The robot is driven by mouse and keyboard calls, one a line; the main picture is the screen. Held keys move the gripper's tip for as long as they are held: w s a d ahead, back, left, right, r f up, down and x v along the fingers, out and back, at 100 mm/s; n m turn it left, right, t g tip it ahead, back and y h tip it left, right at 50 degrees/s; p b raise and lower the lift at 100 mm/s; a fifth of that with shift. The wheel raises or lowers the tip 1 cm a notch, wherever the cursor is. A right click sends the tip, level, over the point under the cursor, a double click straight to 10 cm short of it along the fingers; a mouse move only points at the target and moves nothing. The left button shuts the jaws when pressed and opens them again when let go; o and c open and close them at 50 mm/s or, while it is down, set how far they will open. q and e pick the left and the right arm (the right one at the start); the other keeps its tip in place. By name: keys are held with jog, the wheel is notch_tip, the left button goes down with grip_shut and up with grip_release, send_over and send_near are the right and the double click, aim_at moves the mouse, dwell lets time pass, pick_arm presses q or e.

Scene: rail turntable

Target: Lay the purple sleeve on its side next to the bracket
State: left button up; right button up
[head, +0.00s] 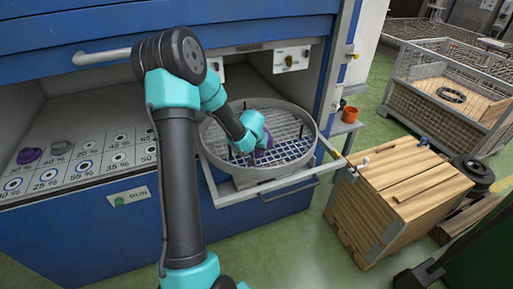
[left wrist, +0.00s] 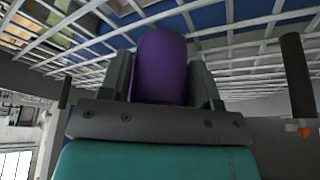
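The purple sleeve (left wrist: 160,65) is a smooth purple cylinder between the two dark fingers of my left gripper (left wrist: 162,85) in the left wrist view. The fingers touch it on both sides, with the wire grid of the basket behind it. In the head view my left gripper (head: 262,150) is low inside the round basket (head: 205,150), and a bit of purple shows at its tip. My arm hides most of it. I cannot tell whether the sleeve touches the grid. I cannot make out the bracket. My right gripper is not in view.
The basket's raised rim surrounds the gripper, on a pulled-out frame (head: 225,199). A wooden crate (head: 400,195) and an orange cup (head: 349,114) stand to the right.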

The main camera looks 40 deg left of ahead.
pick_arm(q)
jog(key=o, duration=0.3)
jog(key=shift+r, duration=0.15)
jog(key=shift+v, duration=6)
jog(key=shift+w, duration=0.1)
